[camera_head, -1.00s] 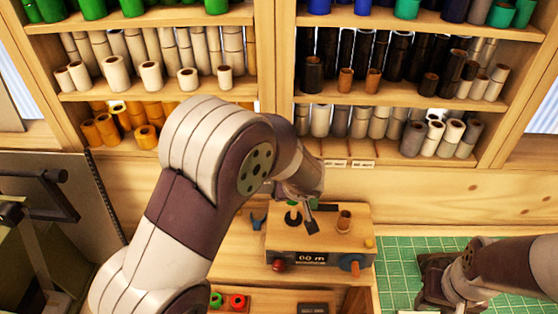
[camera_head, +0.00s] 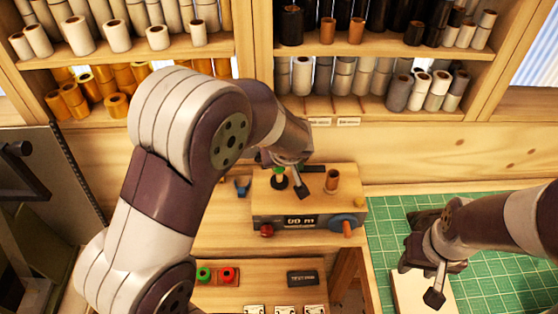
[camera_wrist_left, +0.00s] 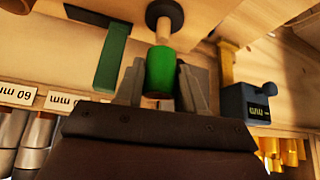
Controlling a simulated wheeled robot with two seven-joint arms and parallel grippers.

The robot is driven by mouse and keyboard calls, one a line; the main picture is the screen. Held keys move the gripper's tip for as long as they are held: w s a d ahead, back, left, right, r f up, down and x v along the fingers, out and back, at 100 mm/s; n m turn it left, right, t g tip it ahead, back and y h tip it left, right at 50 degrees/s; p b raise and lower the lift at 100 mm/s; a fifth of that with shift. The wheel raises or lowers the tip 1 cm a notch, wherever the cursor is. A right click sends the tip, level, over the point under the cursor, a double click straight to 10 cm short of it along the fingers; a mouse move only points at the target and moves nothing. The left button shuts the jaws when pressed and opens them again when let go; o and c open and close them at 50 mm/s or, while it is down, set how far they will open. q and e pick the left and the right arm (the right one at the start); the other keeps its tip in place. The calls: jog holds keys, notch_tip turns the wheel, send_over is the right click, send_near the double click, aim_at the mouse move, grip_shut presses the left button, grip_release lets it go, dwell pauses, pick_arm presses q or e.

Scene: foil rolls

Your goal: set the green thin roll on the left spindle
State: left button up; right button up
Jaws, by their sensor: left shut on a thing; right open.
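The green thin roll (camera_wrist_left: 160,70) is between the fingers of my left gripper (camera_wrist_left: 160,88) in the left wrist view. The gripper is shut on it. The left spindle (camera_wrist_left: 164,30), a wooden peg with a black disc, lines up with the roll. How far the peg is inside the roll I cannot tell. In the head view, the roll (camera_head: 279,170) shows just above the black disc (camera_head: 280,183), and my left arm partly hides the gripper.
The spindle box (camera_head: 290,212) has a display, a red knob (camera_head: 267,230), a crank (camera_head: 346,227) and a brown roll (camera_head: 332,180) at its right. A blue gauge (camera_head: 242,186) stands left. Shelves of rolls rise behind. The green mat (camera_head: 490,265) has free room.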

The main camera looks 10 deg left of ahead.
aim_at(281, 170)
pick_arm(q)
jog(key=shift+d+f, duration=0.15)
jog(key=shift+f, duration=0.75)
jog(key=shift+f+b, duration=0.55)
jog(key=shift+f, duration=0.55)
jog(key=o, duration=1.1)
jog(key=p+v, duration=0.3)
jog(key=v, duration=0.9)
jog(key=shift+r, duration=0.3)
jog(key=shift+s, duration=0.1)
